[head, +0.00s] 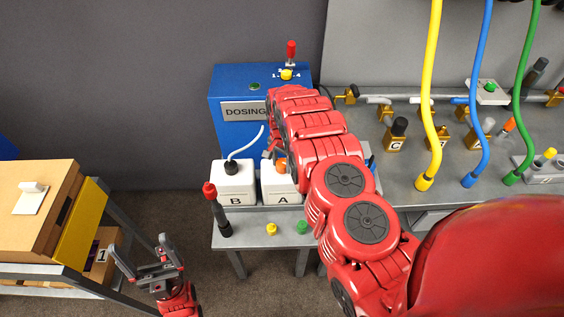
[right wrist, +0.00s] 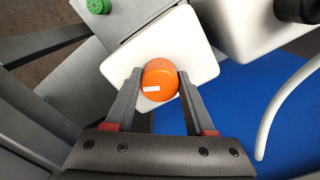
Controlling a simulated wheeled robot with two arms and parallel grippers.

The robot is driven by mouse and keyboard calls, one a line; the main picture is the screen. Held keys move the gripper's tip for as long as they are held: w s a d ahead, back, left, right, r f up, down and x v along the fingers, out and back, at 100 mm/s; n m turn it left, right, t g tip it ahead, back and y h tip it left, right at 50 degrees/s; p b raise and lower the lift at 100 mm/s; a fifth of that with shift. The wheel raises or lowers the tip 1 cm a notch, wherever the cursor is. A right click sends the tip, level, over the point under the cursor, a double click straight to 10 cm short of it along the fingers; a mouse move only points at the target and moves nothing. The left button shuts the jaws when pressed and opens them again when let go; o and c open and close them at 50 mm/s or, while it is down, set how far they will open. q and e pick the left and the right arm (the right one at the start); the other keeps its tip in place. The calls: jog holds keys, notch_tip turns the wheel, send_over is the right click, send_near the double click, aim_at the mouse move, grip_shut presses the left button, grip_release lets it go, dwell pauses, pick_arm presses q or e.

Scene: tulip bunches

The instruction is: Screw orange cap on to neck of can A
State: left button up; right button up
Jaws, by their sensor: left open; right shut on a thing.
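Can A (head: 283,191) is a white can on the grey bench in front of the blue dosing box. The orange cap (right wrist: 160,80) sits over the middle of can A's top in the right wrist view, with a small white mark on it. My right gripper (right wrist: 159,78) is shut on the cap, one finger on each side. The neck is hidden under the cap, so I cannot tell how tightly it is seated. In the head view my right arm partly covers can A and the cap (head: 281,166). My left gripper (head: 138,251) is open and empty, low at the left.
White can B (head: 232,185) stands just left of can A, with a black cap and a white hose. A red-topped black handle (head: 217,208) stands at the bench's front left. Yellow (head: 271,229) and green (head: 302,227) buttons are in front. A shelf with boxes is at far left.

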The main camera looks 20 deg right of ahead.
jog(key=shift+m, duration=1)
jog(key=shift+w+m, duration=0.1)
jog(key=shift+m, duration=1.1)
jog(key=m, duration=0.2)
jog(key=shift+m, duration=0.4)
jog(key=o, duration=1.4)
